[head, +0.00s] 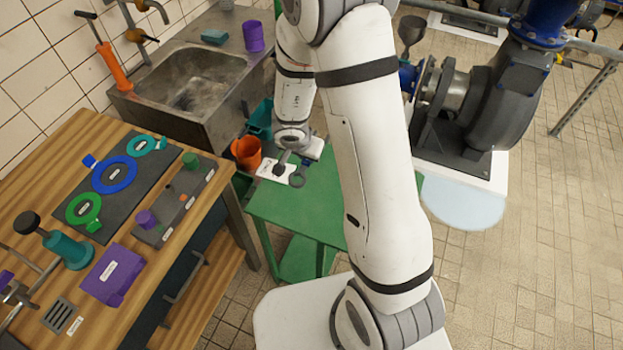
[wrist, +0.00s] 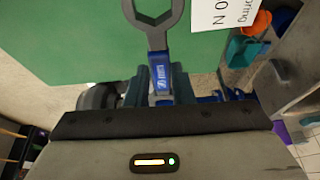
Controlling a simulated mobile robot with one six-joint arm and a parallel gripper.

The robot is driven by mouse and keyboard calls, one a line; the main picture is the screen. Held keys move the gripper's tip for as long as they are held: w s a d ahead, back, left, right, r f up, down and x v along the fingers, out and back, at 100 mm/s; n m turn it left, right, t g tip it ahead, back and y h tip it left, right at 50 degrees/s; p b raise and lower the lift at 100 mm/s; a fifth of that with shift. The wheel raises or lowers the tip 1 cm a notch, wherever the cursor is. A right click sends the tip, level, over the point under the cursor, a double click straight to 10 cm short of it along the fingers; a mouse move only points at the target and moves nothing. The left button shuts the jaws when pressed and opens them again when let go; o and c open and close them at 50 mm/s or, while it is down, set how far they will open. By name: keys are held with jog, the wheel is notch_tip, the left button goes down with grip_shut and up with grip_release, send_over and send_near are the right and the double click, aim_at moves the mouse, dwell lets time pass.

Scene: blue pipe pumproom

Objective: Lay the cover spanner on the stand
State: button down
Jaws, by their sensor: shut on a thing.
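The cover spanner (wrist: 160,75) has a grey ring-shaped head and a blue handle. In the wrist view my gripper (wrist: 160,92) is shut on its handle, with the head pointing away from the jaws. In the head view the spanner (head: 298,178) shows small and dark beside my gripper (head: 306,160), which my arm partly hides. The green stand (head: 270,205) is below it, and its green top (wrist: 75,40) fills much of the wrist view. I cannot tell whether the spanner touches the top.
A white printed card (head: 270,170) is at the stand's far-left corner, beside an orange cup (head: 246,152). A sink (head: 190,80) is behind. A wooden bench (head: 95,135) with coloured rings stands left; a pump (head: 500,95) stands right. The stand's near top looks clear.

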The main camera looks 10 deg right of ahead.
jog(key=shift+w+a+r, duration=0.1)
jog(key=shift+a, duration=0.1)
jog(key=shift+f, duration=0.25)
notch_tip(320, 180, down, 10)
jog(key=b, duration=0.8)
jog(key=shift+r, duration=0.25)
jog(key=c, duration=1.3)
grip_release()
jog(key=shift+o, duration=0.2)
